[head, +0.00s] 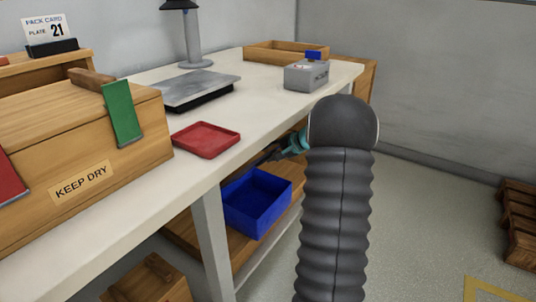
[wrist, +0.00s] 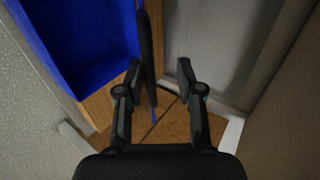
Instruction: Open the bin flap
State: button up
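My gripper (wrist: 160,78) is open in the wrist view, with a gap between its two dark fingers. A thin dark rod (wrist: 146,42) reaches down into that gap, close beside the left finger; I cannot tell if they touch. In the head view my gripper (head: 293,146) shows only in part, at the bench's front edge, mostly hidden by my arm. A blue open-topped bin (head: 248,222) sits on the lower shelf, below and left of my gripper; it also shows in the wrist view (wrist: 88,45). I cannot make out a bin flap in either view.
The white bench top (head: 130,205) carries a wooden "KEEP DRY" box (head: 120,175), a red tray (head: 206,140), a scale (head: 203,88) and a grey device (head: 306,77). A bench leg (head: 212,240) stands left of the blue bin.

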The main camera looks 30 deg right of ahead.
jog(key=v, duration=1)
jog(key=shift+d, duration=0.15)
jog(key=shift+s, duration=0.1)
